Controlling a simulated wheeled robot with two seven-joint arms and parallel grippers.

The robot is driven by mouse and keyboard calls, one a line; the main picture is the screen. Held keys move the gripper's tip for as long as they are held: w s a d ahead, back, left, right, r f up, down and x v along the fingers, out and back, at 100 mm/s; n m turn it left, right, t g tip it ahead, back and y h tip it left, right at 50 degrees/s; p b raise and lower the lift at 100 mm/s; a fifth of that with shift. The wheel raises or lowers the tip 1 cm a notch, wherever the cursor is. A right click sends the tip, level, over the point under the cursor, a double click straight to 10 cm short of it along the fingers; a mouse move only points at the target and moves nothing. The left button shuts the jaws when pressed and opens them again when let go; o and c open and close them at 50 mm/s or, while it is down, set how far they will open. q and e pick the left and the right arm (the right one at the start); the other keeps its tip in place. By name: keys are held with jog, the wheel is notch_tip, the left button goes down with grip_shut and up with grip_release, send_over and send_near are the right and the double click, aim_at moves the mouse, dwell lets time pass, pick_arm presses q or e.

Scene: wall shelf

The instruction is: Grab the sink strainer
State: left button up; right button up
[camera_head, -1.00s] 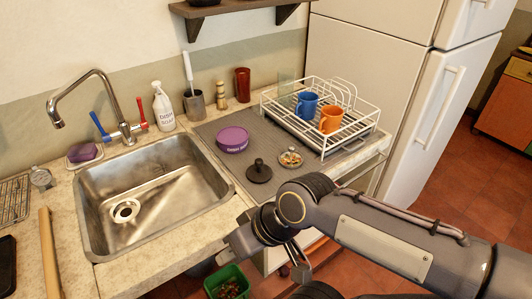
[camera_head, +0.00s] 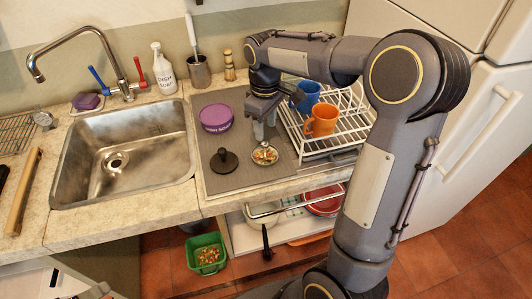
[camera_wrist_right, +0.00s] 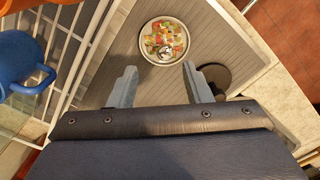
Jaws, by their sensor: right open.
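The sink strainer (camera_head: 265,154) is a small round metal dish with coloured food scraps in it. It lies on the grey ribbed mat on the counter, right of a black knobbed stopper (camera_head: 224,160). My right gripper (camera_head: 264,133) points down just behind and above it, open and empty. In the right wrist view the strainer (camera_wrist_right: 165,41) shows whole, with a knob in its middle, just beyond and between the two fingertips (camera_wrist_right: 158,70). The fingers appear apart from it. A grey part at the head view's bottom left may be my left gripper (camera_head: 95,292); its jaws cannot be made out.
A white dish rack (camera_head: 335,145) with a blue mug (camera_head: 306,97) and an orange mug (camera_head: 322,121) is close on the right. The sink (camera_head: 120,150) lies left; a green bin (camera_head: 206,254) is on the floor.

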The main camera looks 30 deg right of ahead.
aim_at(265, 143)
jog(key=f, duration=0.5)
jog(key=shift+s+a+f, duration=0.15)
jog(key=shift+s+a, duration=0.1)
jog(key=shift+s, duration=0.05)
jog(key=shift+c, duration=0.4)
grip_shut()
